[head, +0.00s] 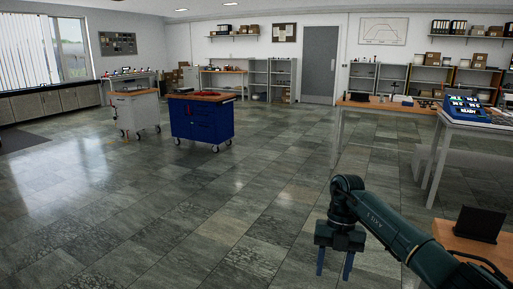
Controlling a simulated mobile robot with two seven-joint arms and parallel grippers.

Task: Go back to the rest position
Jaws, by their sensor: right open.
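My right arm comes in from the lower right of the head view, dark green. Its gripper (335,262) points down over the tiled floor, with its two blue fingers apart and nothing between them. It is clear of any furniture, left of a small wooden surface at the lower right. My left gripper is not in the head view.
A blue wheeled cabinet (200,120) and a white wheeled cart (135,110) stand mid-left. A white table (488,121) with a blue device (467,108) is at right, near a wooden table (376,106). A black panel (479,223) stands lower right. The central floor is free.

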